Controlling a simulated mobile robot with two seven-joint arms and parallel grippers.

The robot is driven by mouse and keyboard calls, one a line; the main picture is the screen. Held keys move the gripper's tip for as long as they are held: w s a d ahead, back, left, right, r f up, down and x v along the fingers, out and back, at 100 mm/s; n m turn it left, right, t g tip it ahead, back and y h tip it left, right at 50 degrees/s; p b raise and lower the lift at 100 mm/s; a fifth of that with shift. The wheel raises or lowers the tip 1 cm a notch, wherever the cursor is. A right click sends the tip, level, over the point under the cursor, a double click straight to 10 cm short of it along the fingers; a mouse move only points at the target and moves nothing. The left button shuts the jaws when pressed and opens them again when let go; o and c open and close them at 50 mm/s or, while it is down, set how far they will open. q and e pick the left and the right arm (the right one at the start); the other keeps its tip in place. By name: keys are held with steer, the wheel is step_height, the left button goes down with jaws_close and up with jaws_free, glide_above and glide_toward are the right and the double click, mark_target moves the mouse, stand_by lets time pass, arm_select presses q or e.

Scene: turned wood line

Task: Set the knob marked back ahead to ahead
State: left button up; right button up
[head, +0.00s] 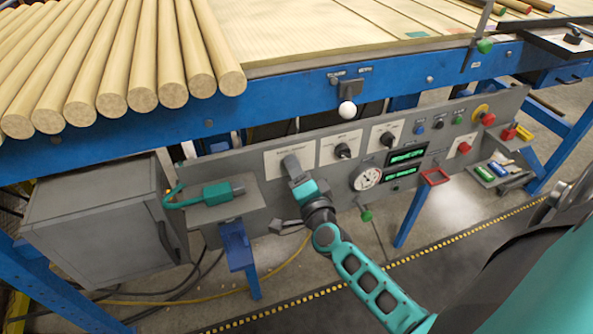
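A grey control panel (345,193) runs below the blue frame of the wood line. Three white plates stand in a row on its left part. The middle plate carries a black knob (343,150) and the right plate another black knob (387,139). My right gripper (291,163) is in front of the left white plate (274,168), and its grey end covers the plate's middle. Any knob there is hidden, and I cannot tell whether the gripper touches it. The plate labels are too small to read. The fingers' opening does not show. My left gripper is not in view.
A teal device (217,193) lies on a grey ledge at left. A white ball (347,109) stands out above the panel.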

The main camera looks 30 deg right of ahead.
steer(key=o, duration=0.3)
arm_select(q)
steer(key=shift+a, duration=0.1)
arm_select(e)
steer(key=v, duration=1.3)
steer(key=shift+d, duration=0.1)
arm_select(q)
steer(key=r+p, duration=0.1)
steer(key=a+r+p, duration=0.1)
steer(key=p, duration=0.1)
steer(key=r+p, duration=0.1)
steer(key=p, duration=0.1)
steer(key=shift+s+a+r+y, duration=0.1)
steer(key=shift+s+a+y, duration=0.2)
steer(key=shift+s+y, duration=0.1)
arm_select(e)
steer(key=s+a+f+n+g+y, duration=0.1)
steer(key=a+n+g+y, duration=0.1)
steer(key=n, duration=0.4)
steer(key=s+a+f+n+g+y, duration=0.2)
steer(key=a+n, duration=0.2)
steer(key=n, duration=0.2)
steer(key=s+a+f+n+g+y, duration=0.1)
steer(key=s+a+n+g+y, duration=0.1)
steer(key=n, duration=0.5)
steer(key=shift+a+f+y, duration=0.4)
steer(key=shift+a, duration=0.3)
